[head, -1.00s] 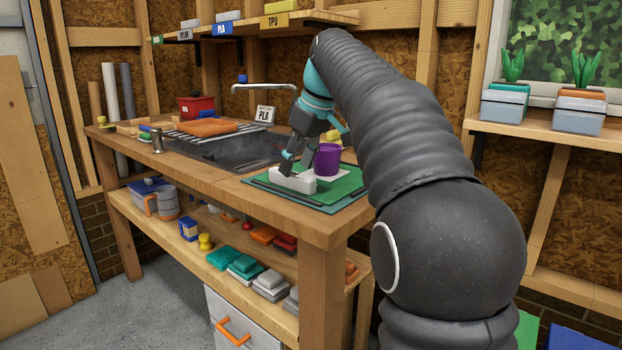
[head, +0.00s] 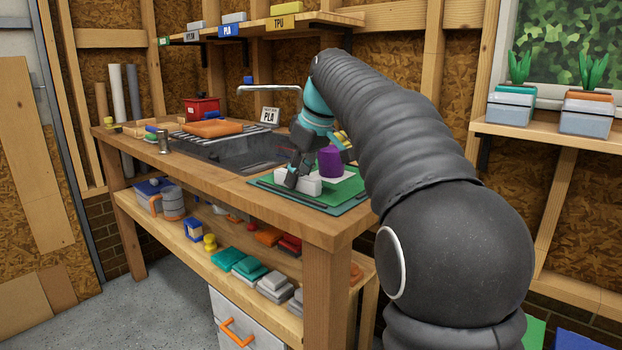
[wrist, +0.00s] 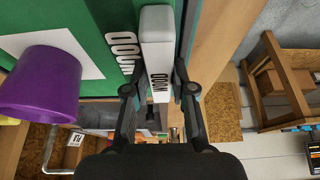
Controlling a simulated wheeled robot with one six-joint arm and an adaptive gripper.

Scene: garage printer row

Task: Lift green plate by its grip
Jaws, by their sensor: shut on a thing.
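The green plate (head: 345,189) is at the near corner of the wooden bench, over a dark teal mat (head: 327,208). It also shows in the wrist view (wrist: 92,22), with a white patch and a printed label. Its white block-shaped grip (head: 306,187) is at its near left side and fills the wrist view's top centre (wrist: 157,38). My gripper (head: 299,174) is shut on this grip, one finger on each side. A purple cup (head: 330,163) stands on the plate's white patch and looks slightly tilted. I cannot tell whether the plate is clear of the mat.
A sink (head: 235,152) with a rack and an orange item (head: 213,129) lies left of the plate. A lower shelf (head: 190,244) holds several boxes. A shelf with planters (head: 518,106) is at right.

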